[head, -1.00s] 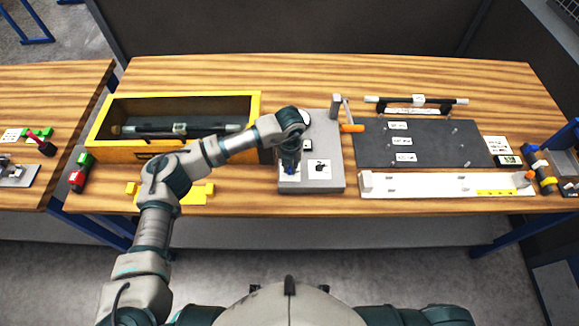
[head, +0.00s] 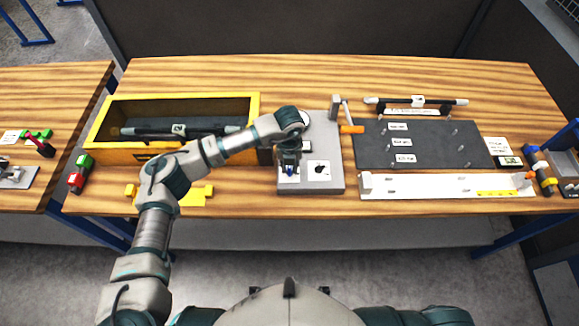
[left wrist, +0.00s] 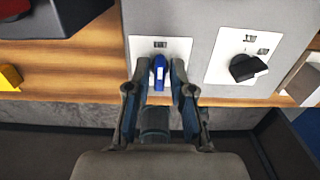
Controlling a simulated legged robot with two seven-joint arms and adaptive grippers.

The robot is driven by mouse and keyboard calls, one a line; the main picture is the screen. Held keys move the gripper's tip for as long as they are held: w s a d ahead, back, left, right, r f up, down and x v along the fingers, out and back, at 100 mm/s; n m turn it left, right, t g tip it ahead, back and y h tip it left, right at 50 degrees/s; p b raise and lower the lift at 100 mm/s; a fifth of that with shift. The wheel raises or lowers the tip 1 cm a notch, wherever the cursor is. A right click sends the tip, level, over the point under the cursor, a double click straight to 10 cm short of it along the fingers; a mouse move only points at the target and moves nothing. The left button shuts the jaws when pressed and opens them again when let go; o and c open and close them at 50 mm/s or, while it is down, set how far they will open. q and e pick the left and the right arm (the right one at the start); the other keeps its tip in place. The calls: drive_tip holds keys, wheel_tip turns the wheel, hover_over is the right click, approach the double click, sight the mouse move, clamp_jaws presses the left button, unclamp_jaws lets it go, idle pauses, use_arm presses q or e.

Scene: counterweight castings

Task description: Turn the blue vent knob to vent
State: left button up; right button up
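The blue vent knob (left wrist: 159,72) sits on a white label plate (left wrist: 178,46) on the grey panel (head: 325,125). In the head view the blue knob (head: 290,171) shows small below my gripper. My left gripper (left wrist: 158,68) has its two fingers apart, one on each side of the knob. A narrow gap shows between the knob and each finger in the left wrist view. In the head view my left gripper (head: 289,163) points down over the panel's lower left. My right gripper is not in view.
A black knob (left wrist: 246,68) on its own white plate sits right of the blue knob. An orange-handled lever (head: 350,129) stands at the panel's right. A yellow bin (head: 96,131) holding a dark bar is at the left. A dark plate (head: 430,150) lies to the right.

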sight(290, 167)
use_arm(q)
drive_tip(key=shift+o, duration=0.2)
drive_tip(key=shift+f, duration=0.15)
drive_tip(key=shift+s, duration=0.1)
wheel_tip(290, 167, up, 12)
drive_tip(key=shift+d+f, duration=0.1)
idle(0.6)
